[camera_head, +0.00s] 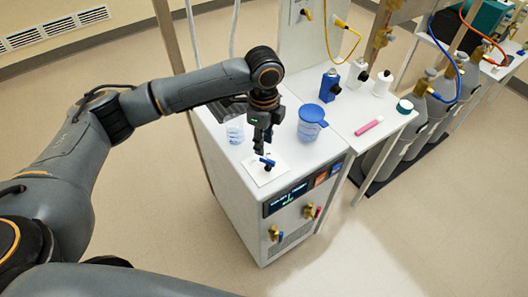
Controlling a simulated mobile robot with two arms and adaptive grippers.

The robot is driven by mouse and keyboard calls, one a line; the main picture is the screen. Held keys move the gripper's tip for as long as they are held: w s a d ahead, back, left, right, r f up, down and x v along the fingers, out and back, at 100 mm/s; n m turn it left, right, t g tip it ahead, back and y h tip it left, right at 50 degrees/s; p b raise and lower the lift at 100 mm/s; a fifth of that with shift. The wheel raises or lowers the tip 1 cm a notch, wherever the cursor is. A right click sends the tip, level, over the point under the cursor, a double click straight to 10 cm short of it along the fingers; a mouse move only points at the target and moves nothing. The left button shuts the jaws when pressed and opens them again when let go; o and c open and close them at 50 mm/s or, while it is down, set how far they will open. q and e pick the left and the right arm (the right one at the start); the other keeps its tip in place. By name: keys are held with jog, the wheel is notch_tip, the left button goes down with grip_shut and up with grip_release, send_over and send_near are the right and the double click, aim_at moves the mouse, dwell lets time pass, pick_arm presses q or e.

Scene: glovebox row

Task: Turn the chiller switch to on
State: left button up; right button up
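The chiller appears to be the white cabinet (230,180) with a dark lit display (287,199) on its front. A small blue-handled lever (267,162) on a dark stem stands on a white plate (277,172) on the cabinet top; it looks like a turn switch, and its marks are too small to read. My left gripper (262,149) points down just above and slightly left of this lever. The fingers look close together, and a gap or contact with the lever cannot be made out. My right gripper is out of view.
A blue-lidded jug (311,122) and a clear beaker (235,132) stand on the top near my gripper. Bottles (330,85) and a pink item (368,127) occupy the adjoining bench. Floor in front is clear.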

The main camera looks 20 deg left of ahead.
aim_at(264, 158)
pick_arm(q)
notch_tip(264, 158, down, 6)
jog(key=shift+f+p, duration=0.1)
jog(key=shift+p, duration=0.2)
jog(key=shift+c, duration=0.4)
grip_shut()
